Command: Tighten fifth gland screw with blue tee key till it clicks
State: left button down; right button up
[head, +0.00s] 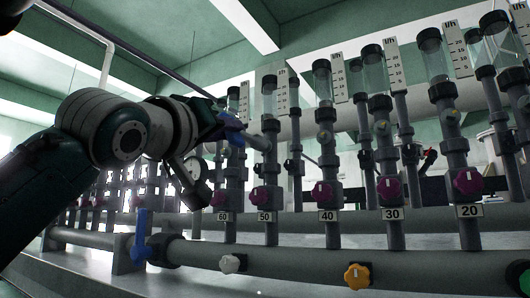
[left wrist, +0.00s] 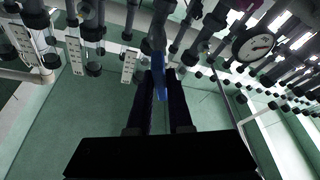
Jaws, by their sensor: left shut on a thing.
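My left gripper (head: 224,124) is shut on a blue handle, which looks like the blue tee key (head: 233,129), at the upper left of the row of upright pipes. In the left wrist view the blue tee key (left wrist: 157,78) shows between the two dark fingers, with grey pipework right beyond it. The key's working end is hidden, and I cannot tell whether it sits in a screw. No gland screw can be picked out in either view. My right gripper is not in view.
Upright pipes with clear tubes and purple knobs (head: 467,181) stand close together on the right, above number plates. A round gauge (left wrist: 256,44) shows in the wrist view.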

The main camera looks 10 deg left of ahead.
pick_arm(q)
jog(key=shift+s+a, duration=0.15)
jog(key=shift+s, duration=0.4)
dwell(0.7)
jog(key=shift+s, duration=0.1)
